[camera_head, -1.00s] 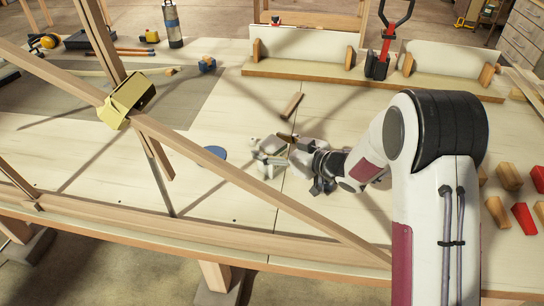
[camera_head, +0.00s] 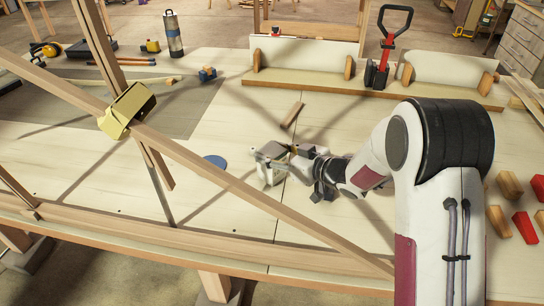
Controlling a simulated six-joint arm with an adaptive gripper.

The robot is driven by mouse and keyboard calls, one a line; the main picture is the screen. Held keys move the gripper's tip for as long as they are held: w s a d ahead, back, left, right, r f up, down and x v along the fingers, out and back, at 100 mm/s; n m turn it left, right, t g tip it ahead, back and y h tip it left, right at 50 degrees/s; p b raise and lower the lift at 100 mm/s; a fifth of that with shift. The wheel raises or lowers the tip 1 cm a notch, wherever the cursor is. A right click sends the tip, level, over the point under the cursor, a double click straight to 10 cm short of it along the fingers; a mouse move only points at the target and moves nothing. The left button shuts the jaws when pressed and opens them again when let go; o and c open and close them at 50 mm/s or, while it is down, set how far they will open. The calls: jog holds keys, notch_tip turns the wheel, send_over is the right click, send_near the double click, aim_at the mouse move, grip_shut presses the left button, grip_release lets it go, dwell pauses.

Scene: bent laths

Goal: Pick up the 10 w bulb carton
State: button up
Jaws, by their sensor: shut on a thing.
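My gripper (camera_head: 270,168) is low over the middle of the bench, at the end of my arm reaching in from the right.
A long slanted lath (camera_head: 225,178) crosses in front of the gripper, with a yellow clamp-like piece (camera_head: 127,110) on it. A blue disc (camera_head: 215,161) lies left of the gripper and a loose wood strip (camera_head: 293,115) behind. Red and wooden blocks (camera_head: 524,226) lie right.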

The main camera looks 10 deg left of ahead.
jog(key=shift+r, duration=4.4)
